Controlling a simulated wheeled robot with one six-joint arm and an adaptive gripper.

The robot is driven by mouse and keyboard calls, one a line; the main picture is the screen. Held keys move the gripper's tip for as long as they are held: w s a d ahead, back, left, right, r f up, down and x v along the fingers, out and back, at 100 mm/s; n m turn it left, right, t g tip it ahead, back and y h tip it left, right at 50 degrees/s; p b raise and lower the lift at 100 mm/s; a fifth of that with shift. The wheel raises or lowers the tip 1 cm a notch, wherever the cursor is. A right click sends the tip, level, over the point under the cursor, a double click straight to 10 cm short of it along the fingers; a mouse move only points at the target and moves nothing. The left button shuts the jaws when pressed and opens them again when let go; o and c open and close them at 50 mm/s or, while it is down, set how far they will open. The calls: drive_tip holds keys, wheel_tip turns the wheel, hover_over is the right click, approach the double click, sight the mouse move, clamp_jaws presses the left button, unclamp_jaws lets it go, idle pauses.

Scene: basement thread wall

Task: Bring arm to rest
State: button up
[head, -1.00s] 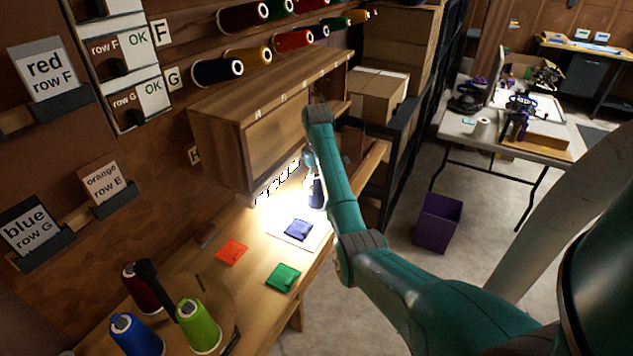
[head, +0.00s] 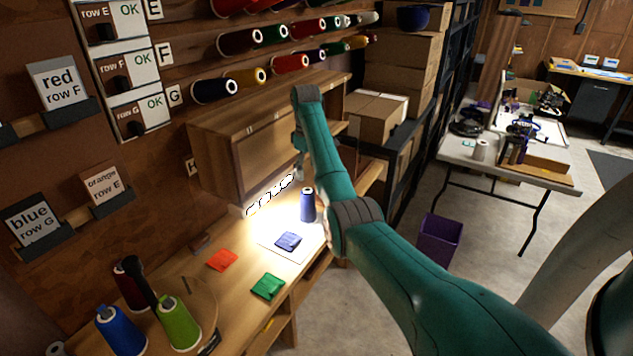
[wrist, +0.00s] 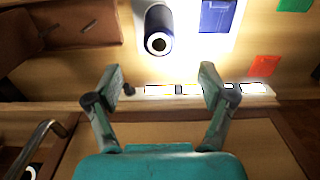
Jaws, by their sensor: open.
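My arm, teal with dark joints, reaches over the workbench in the head view. My gripper (wrist: 160,82) shows in the wrist view with its two fingers spread apart and nothing between them. In the head view the gripper is mostly hidden behind the arm's end, near the wooden cabinet. A blue thread spool (head: 307,205) stands upright on the lit bench, apart from the gripper; it also shows in the wrist view (wrist: 158,30), beyond the fingertips.
A blue swatch (head: 288,241) lies on a white sheet, with orange (head: 222,260) and green (head: 268,286) swatches nearby. The wooden cabinet (head: 265,125) stands close to the arm. Several spools sit on a round tray (head: 205,300). A purple bin (head: 438,240) stands on the floor.

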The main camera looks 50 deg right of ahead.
drive_tip(key=shift+r, duration=0.65)
drive_tip(key=shift+f, duration=0.1)
